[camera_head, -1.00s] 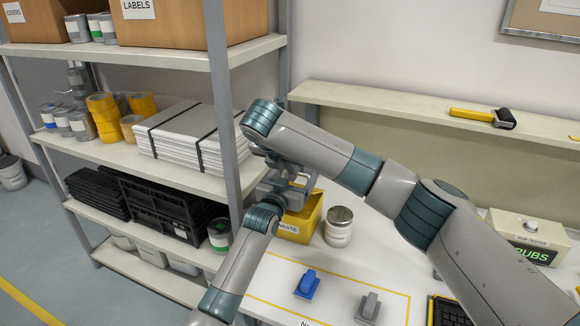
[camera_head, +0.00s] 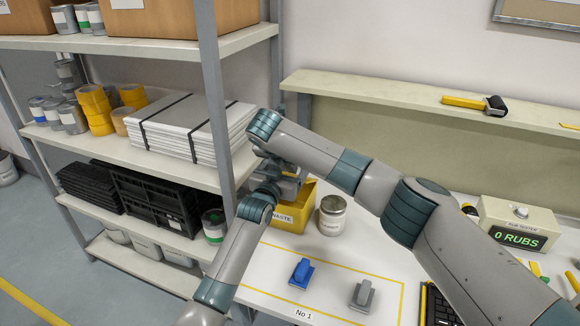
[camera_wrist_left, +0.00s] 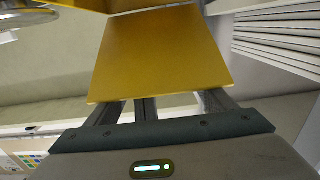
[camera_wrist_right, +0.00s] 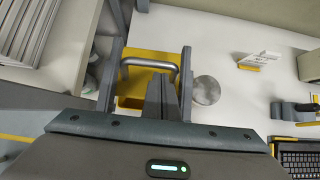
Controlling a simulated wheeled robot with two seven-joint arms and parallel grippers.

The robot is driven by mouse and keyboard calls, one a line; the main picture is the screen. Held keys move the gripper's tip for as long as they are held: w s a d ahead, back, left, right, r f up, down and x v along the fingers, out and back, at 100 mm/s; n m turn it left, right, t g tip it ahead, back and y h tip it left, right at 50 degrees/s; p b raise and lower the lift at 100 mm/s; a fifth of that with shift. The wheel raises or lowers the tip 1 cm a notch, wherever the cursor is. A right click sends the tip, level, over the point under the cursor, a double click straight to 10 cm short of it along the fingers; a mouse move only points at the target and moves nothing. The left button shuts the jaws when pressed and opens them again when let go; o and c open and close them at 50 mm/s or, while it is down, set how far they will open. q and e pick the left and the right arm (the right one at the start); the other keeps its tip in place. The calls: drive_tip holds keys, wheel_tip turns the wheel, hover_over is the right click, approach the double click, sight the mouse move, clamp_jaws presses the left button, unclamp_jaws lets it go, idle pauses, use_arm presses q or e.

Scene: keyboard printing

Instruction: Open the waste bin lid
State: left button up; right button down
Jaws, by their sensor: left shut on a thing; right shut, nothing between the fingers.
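The yellow waste bin (camera_head: 300,210) stands at the table's left side by the shelf post, partly hidden by my arms. Its front bears a WASTE label. In the right wrist view the yellow bin (camera_wrist_right: 132,88) shows beneath a metal loop handle (camera_wrist_right: 150,65). My right gripper (camera_head: 284,166) is above the bin, shut and empty. In the right wrist view its fingers (camera_wrist_right: 160,92) are close to the handle; contact is unclear. My left gripper (camera_head: 272,188) is shut at the bin. In the left wrist view a yellow panel (camera_wrist_left: 160,55) covers its fingertips; which bin part is held is unclear.
A lidded jar (camera_head: 332,215) stands just right of the bin. A shelf post (camera_head: 216,100) and stacked sheets (camera_head: 190,125) are close on the left. Blue (camera_head: 301,272) and grey (camera_head: 362,294) blocks lie in front. A wall ledge (camera_head: 380,95) runs behind.

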use_arm(q)
drive_tip(key=shift+s+d+f, duration=0.1)
drive_tip(key=shift+d+f, duration=0.1)
drive_tip(key=shift+d, duration=0.05)
use_arm(e)
drive_tip(key=shift+w+d+r, duration=0.4)
drive_tip(key=shift+w+r, duration=0.25)
drive_tip(key=shift+w, duration=0.2)
use_arm(q)
drive_tip(key=o, duration=1.2)
drive_tip(key=shift+c, duration=0.2)
drive_tip(key=shift+o, duration=0.4)
drive_tip(key=shift+s+a, duration=0.1)
use_arm(e)
drive_tip(key=shift+r, duration=0.1)
use_arm(q)
drive_tip(key=shift+w+f, duration=0.2)
drive_tip(key=shift+w, duration=0.25)
use_arm(e)
drive_tip(key=shift+w+f, duration=0.25)
drive_tip(key=shift+f, duration=0.2)
use_arm(q)
drive_tip(key=shift+r+v, duration=0.2)
drive_tip(key=shift+v, duration=0.65)
use_arm(e)
drive_tip(key=shift+s+a+r, duration=0.15)
drive_tip(key=shift+s, duration=0.2)
use_arm(q)
drive_tip(key=v, duration=1)
drive_tip(key=shift+s, duration=0.3)
